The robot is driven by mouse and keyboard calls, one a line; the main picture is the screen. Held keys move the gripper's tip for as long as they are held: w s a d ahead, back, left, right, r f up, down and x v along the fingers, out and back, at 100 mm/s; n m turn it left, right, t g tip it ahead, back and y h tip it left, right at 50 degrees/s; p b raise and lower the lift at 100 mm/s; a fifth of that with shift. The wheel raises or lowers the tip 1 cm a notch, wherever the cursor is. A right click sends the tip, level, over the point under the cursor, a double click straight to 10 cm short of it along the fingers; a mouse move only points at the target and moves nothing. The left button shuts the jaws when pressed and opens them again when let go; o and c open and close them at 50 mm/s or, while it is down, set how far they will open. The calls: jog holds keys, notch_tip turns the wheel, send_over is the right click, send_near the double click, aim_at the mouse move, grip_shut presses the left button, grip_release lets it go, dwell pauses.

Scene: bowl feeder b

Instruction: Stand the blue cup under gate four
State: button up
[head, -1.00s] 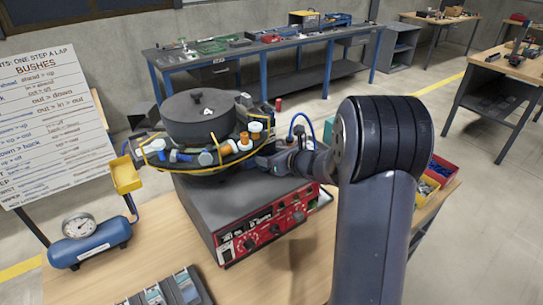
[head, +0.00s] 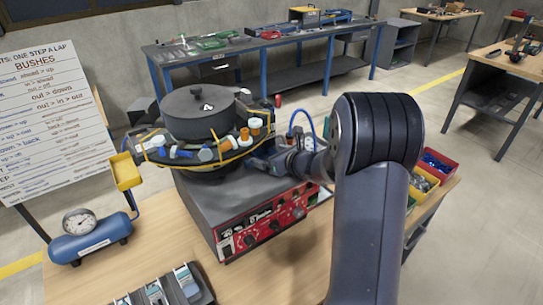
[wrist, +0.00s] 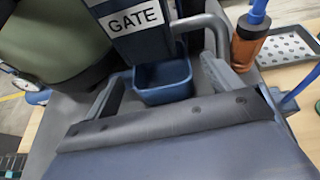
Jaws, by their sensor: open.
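The blue cup (wrist: 163,84) stands upright in the wrist view, directly below a dark blue block with a white label reading GATE (wrist: 136,19). The gate's number is outside the picture. My gripper (wrist: 166,66) is open, with one finger on each side of the cup. I cannot tell whether either finger touches it. In the head view my gripper (head: 268,163) is at the right of the round bowl feeder (head: 203,113), low by its rim, partly hidden by my arm. The cup cannot be made out there.
A grey base with a red control panel (head: 263,222) stands below the feeder. A yellow tub (head: 125,171) hangs at its left. In the wrist view an orange and blue fitting (wrist: 249,40) is close right of my gripper. A blue tank (head: 91,238) stands on the bench.

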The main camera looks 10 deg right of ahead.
jog(key=shift+r, duration=0.1)
jog(key=shift+r+p, duration=0.2)
jog(key=shift+p, duration=0.1)
jog(key=b+v, duration=0.2)
jog(key=v, duration=1)
jog(key=shift+f, duration=0.15)
jog(key=shift+c, duration=0.6)
dwell(0.8)
